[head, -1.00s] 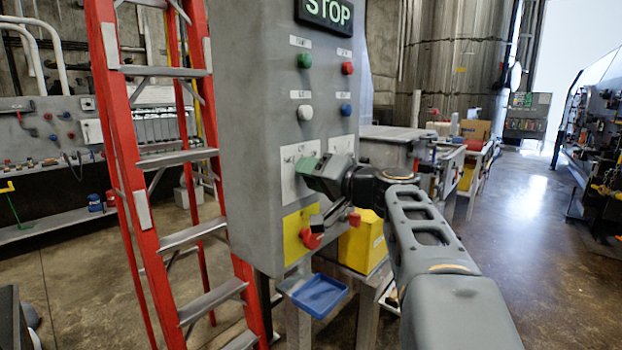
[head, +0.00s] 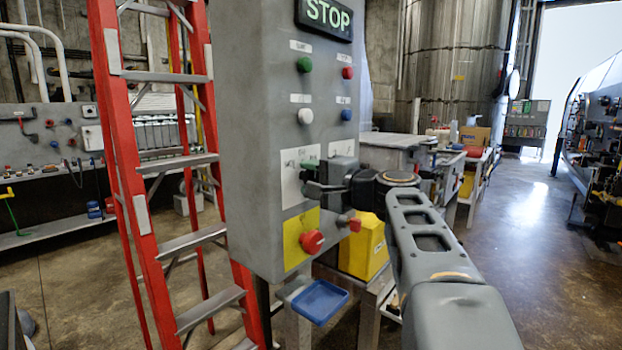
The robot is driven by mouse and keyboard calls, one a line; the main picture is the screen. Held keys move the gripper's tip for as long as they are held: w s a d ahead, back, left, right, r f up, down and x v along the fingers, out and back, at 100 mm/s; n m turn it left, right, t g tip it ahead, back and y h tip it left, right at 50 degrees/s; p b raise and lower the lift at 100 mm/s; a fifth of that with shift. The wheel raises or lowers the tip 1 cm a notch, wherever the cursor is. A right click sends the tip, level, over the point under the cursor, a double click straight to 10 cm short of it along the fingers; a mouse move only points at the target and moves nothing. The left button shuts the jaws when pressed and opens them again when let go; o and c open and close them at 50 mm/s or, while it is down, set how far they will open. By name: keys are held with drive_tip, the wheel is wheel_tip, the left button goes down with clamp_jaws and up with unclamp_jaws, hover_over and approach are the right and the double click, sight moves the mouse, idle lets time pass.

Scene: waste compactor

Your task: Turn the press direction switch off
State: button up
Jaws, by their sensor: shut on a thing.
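The grey control box (head: 250,130) stands in the middle of the head view. A green switch knob (head: 309,164) sits on a white plate (head: 292,181) on its front, low on the left; I take it for the press direction switch, though its label is too small to read. My gripper (head: 313,179) reaches in from the right and is shut on this knob. The fingers hide much of the knob and plate, so its exact setting cannot be read.
A red knob (head: 312,241) on a yellow plate (head: 294,251) is just below my gripper, with a small red one (head: 355,225) to its right. A lit STOP sign (head: 327,14) tops the box. A red ladder (head: 130,150) stands left. Floor is free at right.

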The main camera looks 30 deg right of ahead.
idle(0.3)
drive_tip(key=o, duration=0.9)
drive_tip(key=b+v, duration=0.1)
drive_tip(key=v, duration=1.3)
drive_tip(key=shift+w, duration=0.1)
